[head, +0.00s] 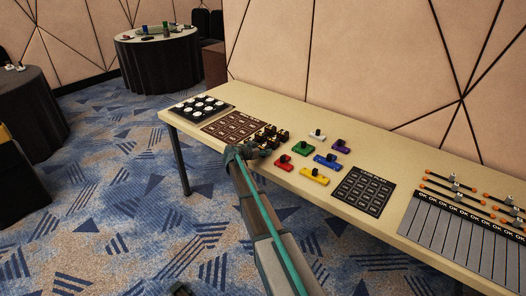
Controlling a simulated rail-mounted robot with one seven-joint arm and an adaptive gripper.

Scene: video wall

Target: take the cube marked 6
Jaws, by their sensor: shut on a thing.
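Several small dark cubes with yellowish marks (271,134) stand in a cluster near the middle of the long table, right of a brown grid board. Their numbers are too small to read, so I cannot tell which is marked 6. My gripper (264,152) is low at the front edge of this cluster, shut on what looks like one dark cube. The held cube is mostly hidden by the fingers, and its mark does not show. I cannot tell whether it touches the table.
The brown grid board (232,126) and a black tray with white round pieces (202,106) lie to the left. Coloured knobbed blocks, including a green one (303,148), lie to the right. Beyond them are a dark grid board (363,193) and a slotted "OK" rack (462,235).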

